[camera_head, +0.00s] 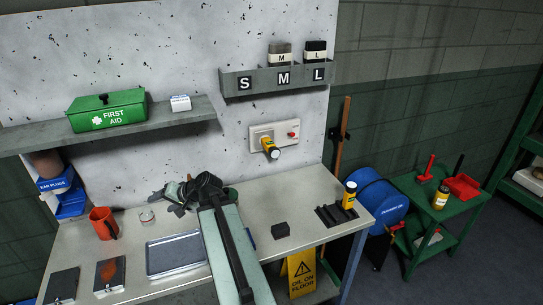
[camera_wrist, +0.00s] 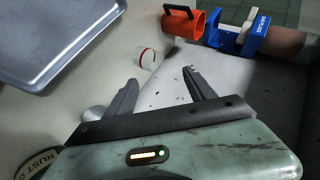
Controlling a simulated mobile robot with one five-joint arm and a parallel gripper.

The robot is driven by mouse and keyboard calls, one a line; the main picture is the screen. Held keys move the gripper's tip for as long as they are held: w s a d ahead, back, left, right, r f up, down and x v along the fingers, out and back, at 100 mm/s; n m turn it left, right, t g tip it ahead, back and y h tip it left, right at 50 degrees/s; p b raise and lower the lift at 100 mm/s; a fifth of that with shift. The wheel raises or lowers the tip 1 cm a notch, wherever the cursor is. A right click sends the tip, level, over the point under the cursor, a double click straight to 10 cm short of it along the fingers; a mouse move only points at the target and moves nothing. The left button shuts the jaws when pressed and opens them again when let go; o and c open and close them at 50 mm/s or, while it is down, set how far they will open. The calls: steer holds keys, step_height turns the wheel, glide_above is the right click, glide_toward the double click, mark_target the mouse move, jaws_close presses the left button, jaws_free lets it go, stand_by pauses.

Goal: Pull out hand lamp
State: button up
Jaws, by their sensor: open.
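Two yellow-and-black items look like hand lamps; I cannot tell which one is meant. One yellow item (camera_head: 349,195) stands upright in a black slotted holder (camera_head: 327,216) at the bench's right end. The other yellow item (camera_head: 269,147) sticks out of a pale wall panel (camera_head: 257,133) above the bench. My gripper (camera_head: 168,203) is over the left-middle of the bench, well left of both. In the wrist view my gripper (camera_wrist: 160,79) has its jaws apart with nothing between them. Neither yellow item shows in the wrist view.
A metal tray (camera_head: 174,254), an orange mug (camera_head: 103,223), a clear jar (camera_head: 146,215) and a blue ear-plug dispenser (camera_head: 65,190) are near my gripper. A black block (camera_head: 280,230) lies mid-bench. A grey bin rail (camera_head: 278,79) hangs above the panel. A blue drum (camera_head: 378,200) stands right of the bench.

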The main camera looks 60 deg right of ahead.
mark_target(276, 154)
steer(key=s+d+r+m+t+h+b, duration=0.2)
steer(key=s+d+m+h, duration=0.15)
steer(key=d, duration=0.75)
steer(key=s+d+r+m+t+h+b, duration=0.1)
steer(key=s+d+r+m+t+h, duration=0.25)
steer(key=d, duration=0.85)
steer(key=s+d+m+h, duration=0.2)
steer(key=s+d, duration=0.2)
steer(key=s, duration=0.1)
steer(key=s+d+r+m+g+h+b, duration=0.1)
steer(key=s+d+m+h, duration=0.1)
steer(key=s+d, duration=0.3)
steer(key=s+d+m+g+h+b, duration=0.1)
steer(key=s+d+m+h, duration=0.1)
steer(key=s+d+m, duration=0.2)
steer(key=shift+s+d+r+h, duration=0.15)
steer(key=shift+s+d, duration=0.2)
steer(key=shift+s, duration=0.15)
steer(key=shift+s+d+r+h, duration=0.15)
steer(key=shift+s+d, duration=0.15)
steer(key=shift+s, duration=0.2)
steer(key=shift+w, duration=0.15)
steer(key=x, duration=0.8)
steer(key=shift+w+d, duration=0.2)
steer(key=shift+w, duration=0.15)
steer(key=shift+a+b, duration=0.1)
steer(key=shift+b, duration=0.2)
steer(key=shift+c, duration=0.3)
